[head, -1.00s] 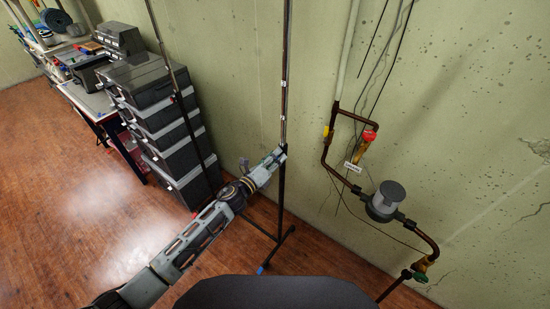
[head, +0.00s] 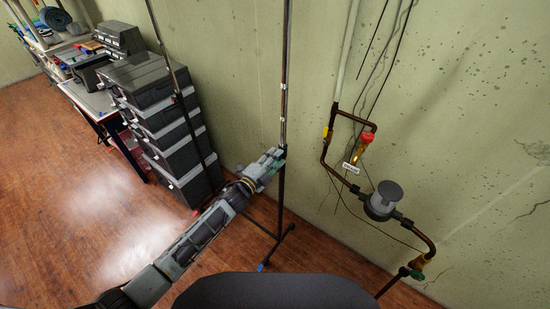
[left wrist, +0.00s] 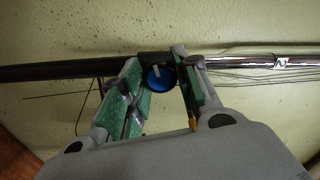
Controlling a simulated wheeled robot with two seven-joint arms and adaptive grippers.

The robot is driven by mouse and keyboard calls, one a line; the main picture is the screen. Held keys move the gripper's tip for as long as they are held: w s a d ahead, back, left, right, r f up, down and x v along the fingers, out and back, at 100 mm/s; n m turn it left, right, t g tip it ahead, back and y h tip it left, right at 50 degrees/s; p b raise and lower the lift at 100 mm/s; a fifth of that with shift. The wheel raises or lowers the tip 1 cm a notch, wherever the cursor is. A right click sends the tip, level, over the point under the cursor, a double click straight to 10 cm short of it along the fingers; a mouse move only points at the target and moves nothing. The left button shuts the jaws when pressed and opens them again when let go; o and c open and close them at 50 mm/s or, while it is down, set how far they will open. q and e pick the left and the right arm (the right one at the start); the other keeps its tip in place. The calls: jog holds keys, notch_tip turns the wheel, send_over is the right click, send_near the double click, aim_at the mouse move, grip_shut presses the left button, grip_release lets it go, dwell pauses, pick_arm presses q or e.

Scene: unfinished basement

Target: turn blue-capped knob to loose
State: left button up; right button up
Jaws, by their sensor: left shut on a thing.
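The blue-capped knob (left wrist: 158,78) sits on the dark pole in the left wrist view, with a short pale mark near the top of its cap. My left gripper (left wrist: 165,72) is shut on the knob, with one green-padded finger on each side of it. In the head view my left gripper (head: 280,153) reaches the pole of the stand (head: 282,115), where the fingers hide the knob. My right gripper is not in view.
A stack of grey drawers (head: 165,115) stands left of the stand, by a workbench (head: 85,97). Copper pipes with a red-handled valve (head: 367,138) and a grey meter (head: 383,200) run along the wall at right. Wooden floor is open at lower left.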

pick_arm(q)
jog(key=shift+n, duration=7.6)
jog(key=o, duration=1.1)
jog(key=shift+c, duration=0.2)
jog(key=shift+s+a, duration=0.1)
jog(key=v, duration=1.1)
jog(key=shift+s+a, duration=0.2)
jog(key=shift+s, duration=0.1)
jog(key=shift+f, duration=0.15)
